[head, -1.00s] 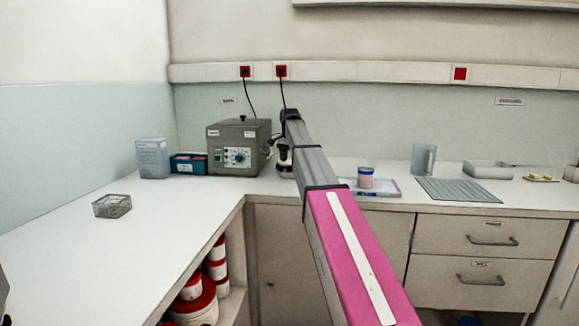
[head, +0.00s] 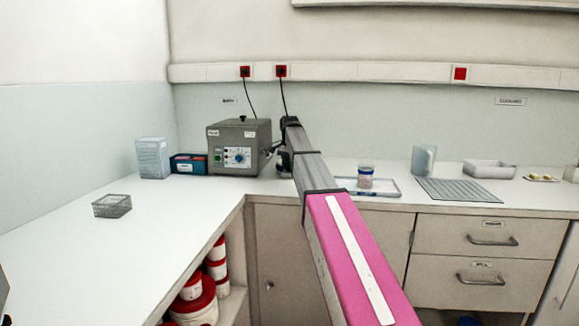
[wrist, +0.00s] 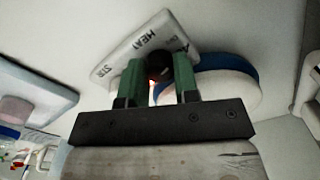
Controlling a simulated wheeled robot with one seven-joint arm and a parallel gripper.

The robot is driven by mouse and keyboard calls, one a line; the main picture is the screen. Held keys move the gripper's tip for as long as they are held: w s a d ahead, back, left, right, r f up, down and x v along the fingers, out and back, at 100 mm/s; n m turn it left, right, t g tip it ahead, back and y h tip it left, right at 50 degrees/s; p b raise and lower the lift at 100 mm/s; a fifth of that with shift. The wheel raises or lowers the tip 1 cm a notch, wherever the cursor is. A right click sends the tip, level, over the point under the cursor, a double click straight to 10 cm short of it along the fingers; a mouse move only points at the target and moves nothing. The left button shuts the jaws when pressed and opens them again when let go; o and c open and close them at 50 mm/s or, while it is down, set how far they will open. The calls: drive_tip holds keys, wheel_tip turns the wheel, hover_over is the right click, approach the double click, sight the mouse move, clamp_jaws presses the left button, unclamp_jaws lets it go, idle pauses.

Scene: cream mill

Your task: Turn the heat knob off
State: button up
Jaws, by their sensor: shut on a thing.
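In the wrist view the green fingers of my gripper (wrist: 158,76) are closed on a small dark knob (wrist: 158,62), the heat knob. It sits by a pale control panel (wrist: 120,50) lettered HEAT and STIR. The knob is mostly hidden between the fingers, so its pointer cannot be read. A small reddish glow shows between the fingers. A round white and blue part (wrist: 225,85) lies just right of the fingers. In the head view my arm hides most of the stirrer (head: 284,160), beside the grey box.
A grey box with a dial (head: 239,146) stands close left of the stirrer. A tray (head: 388,189) with a small jar (head: 366,176) is to the right. A wire basket (head: 112,206) sits on the left counter, which is otherwise largely clear.

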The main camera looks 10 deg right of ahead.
drive_tip(key=shift+n, duration=1.4)
drive_tip(key=o, duration=0.9)
wheel_tip(320, 180, up, 11)
drive_tip(key=shift+f, duration=0.1)
drive_tip(key=shift+s, duration=0.1)
